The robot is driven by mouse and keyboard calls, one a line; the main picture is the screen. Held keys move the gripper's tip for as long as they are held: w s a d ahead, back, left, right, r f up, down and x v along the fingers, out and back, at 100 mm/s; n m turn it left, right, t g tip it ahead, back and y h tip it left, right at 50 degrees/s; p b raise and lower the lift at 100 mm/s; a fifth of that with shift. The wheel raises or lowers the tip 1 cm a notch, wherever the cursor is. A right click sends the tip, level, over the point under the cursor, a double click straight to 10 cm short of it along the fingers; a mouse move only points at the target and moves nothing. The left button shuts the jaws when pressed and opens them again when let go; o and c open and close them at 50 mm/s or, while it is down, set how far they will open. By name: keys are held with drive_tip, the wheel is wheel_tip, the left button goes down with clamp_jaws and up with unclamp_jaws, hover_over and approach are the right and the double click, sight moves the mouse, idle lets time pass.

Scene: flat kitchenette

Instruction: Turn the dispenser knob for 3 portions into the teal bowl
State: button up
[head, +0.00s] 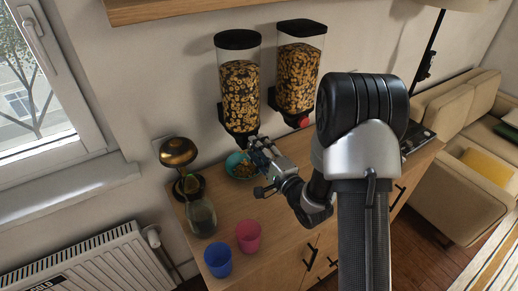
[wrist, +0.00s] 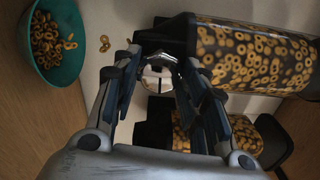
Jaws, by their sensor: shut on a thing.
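The teal bowl (head: 231,171) stands on the wooden counter below the left cereal dispenser (head: 241,95). In the wrist view the bowl (wrist: 78,78) is at the upper left and holds a heap of cereal rings. My gripper (head: 254,146) is at the outlet of the left dispenser, beside and just above the bowl. In the wrist view its fingertips close on a shiny silver dispenser knob (wrist: 158,76). In the head view my gripper hides this knob. A few loose rings (wrist: 105,43) show between the bowl and the dispenser outlet.
A second dispenser (head: 297,78) with a red knob (head: 301,122) hangs to the right. A sofa (head: 460,120) stands at the right.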

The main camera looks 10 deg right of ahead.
idle(0.4)
drive_tip(key=o, duration=1.1)
drive_tip(key=shift+c, duration=0.2)
drive_tip(key=shift+s, duration=0.1)
drive_tip(key=v, duration=0.7)
